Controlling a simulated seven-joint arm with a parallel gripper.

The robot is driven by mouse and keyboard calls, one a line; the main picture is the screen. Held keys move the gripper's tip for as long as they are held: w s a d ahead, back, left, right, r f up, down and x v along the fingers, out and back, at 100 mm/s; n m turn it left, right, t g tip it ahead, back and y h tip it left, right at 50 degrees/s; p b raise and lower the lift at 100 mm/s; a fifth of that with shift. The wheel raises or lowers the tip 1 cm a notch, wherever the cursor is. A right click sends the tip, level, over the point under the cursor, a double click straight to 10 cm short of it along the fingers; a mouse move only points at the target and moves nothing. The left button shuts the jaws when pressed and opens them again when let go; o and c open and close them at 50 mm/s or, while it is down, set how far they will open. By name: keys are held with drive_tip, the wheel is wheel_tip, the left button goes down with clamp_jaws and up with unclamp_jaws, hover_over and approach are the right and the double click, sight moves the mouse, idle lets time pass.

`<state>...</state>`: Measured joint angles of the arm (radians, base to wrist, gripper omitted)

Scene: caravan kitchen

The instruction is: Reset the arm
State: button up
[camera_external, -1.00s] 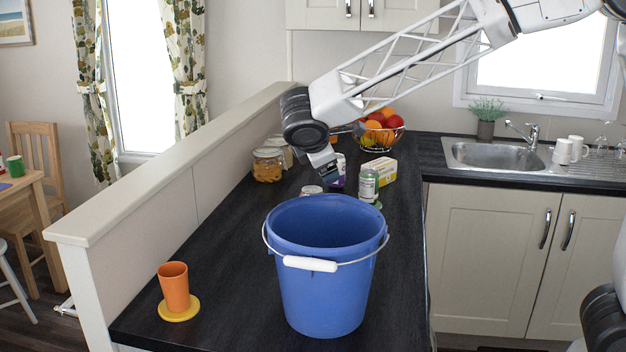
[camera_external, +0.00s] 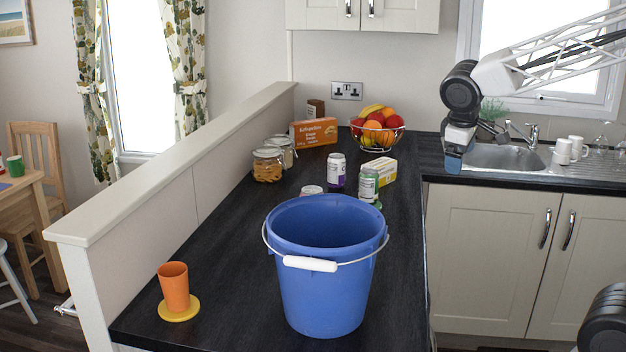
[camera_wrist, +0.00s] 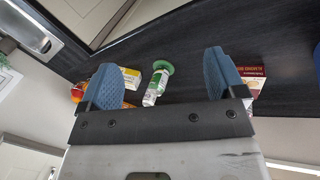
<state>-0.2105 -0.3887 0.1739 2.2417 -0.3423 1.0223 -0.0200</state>
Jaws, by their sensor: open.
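My gripper (camera_external: 454,160) is in front of the sink, at the right side of the external view, with its blue fingertips pointing down. It is beyond and to the right of the dark counter's groups of food, apart from them. In the wrist view my gripper (camera_wrist: 163,75) shows two blue textured fingers spread wide apart. Nothing is held between them; the green-and-white can (camera_wrist: 154,88) seen between the fingers stands farther off on the counter.
A blue bucket (camera_external: 322,275) stands on the near counter, with an orange cup (camera_external: 174,287) on a yellow coaster to its left. Cans, jars, boxes and a fruit bowl (camera_external: 378,135) stand farther back. The sink (camera_external: 490,156), tap (camera_external: 531,133) and white mugs (camera_external: 563,151) are near my gripper.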

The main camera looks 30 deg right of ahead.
drive_tip(key=s+d+f+m+y, duration=0.1)
drive_tip(key=s+d+f+m, duration=0.1)
drive_tip(key=s, duration=0.5)
drive_tip(key=s+d+f+m+y, duration=0.2)
drive_tip(key=s, duration=0.6)
drive_tip(key=shift+s+d+m+t, duration=0.25)
drive_tip(key=shift+d+m+t, duration=0.05)
drive_tip(key=shift+d+m, duration=0.1)
